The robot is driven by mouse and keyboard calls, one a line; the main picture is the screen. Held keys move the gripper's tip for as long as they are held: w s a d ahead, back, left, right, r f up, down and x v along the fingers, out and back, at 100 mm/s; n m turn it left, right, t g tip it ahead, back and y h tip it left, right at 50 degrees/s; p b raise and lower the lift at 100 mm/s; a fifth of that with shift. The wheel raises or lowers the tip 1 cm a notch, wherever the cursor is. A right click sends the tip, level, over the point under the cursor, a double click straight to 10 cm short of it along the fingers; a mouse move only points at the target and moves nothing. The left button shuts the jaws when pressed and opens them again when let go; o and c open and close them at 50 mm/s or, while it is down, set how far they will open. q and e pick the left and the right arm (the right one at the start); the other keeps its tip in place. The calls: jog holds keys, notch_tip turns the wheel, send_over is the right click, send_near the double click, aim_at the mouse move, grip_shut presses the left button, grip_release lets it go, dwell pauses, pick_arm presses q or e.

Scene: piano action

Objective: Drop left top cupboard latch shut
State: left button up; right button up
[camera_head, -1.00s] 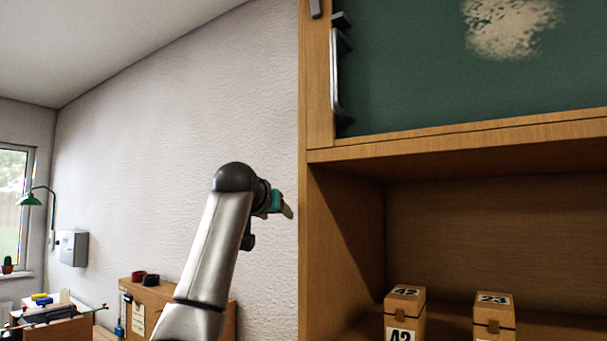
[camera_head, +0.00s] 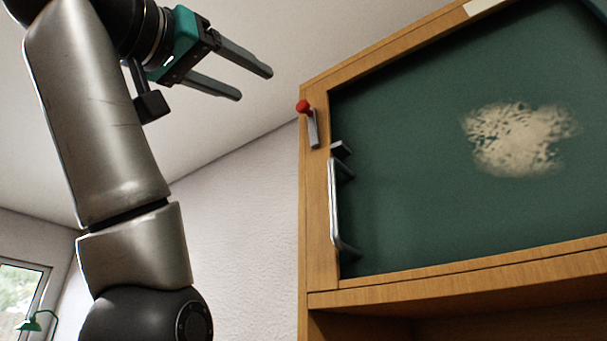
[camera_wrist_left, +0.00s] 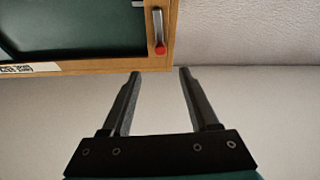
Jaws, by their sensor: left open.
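The latch (camera_head: 313,128) is a grey lever with a red knob at its upper end, mounted on the wooden left frame of the green cupboard door (camera_head: 410,190). A small dark catch (camera_head: 342,148) sits on the door's left edge, below and to the right of the lever, apart from it. My left gripper (camera_head: 254,85) is open and empty, up and to the left of the latch, not touching it. In the left wrist view the latch (camera_wrist_left: 157,28) appears ahead of the open fingers (camera_wrist_left: 158,73), its red knob towards them. My right gripper is not in view.
A metal pull handle (camera_head: 334,205) stands out from the door's left edge below the catch. The wooden cupboard frame (camera_head: 318,240) borders the bare wall (camera_head: 240,210). The space between the fingers and the latch looks clear.

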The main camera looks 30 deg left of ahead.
pick_arm(q)
jog(key=p, duration=0.3)
send_near(301, 105)
jog(key=p+x, duration=0.3)
jog(key=x, duration=0.4)
jog(key=shift+w+r, duration=0.1)
jog(key=shift+w, duration=0.55)
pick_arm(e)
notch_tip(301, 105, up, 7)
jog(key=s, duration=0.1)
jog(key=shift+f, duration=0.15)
pick_arm(q)
grip_shut()
jog(key=shift+r, duration=0.1)
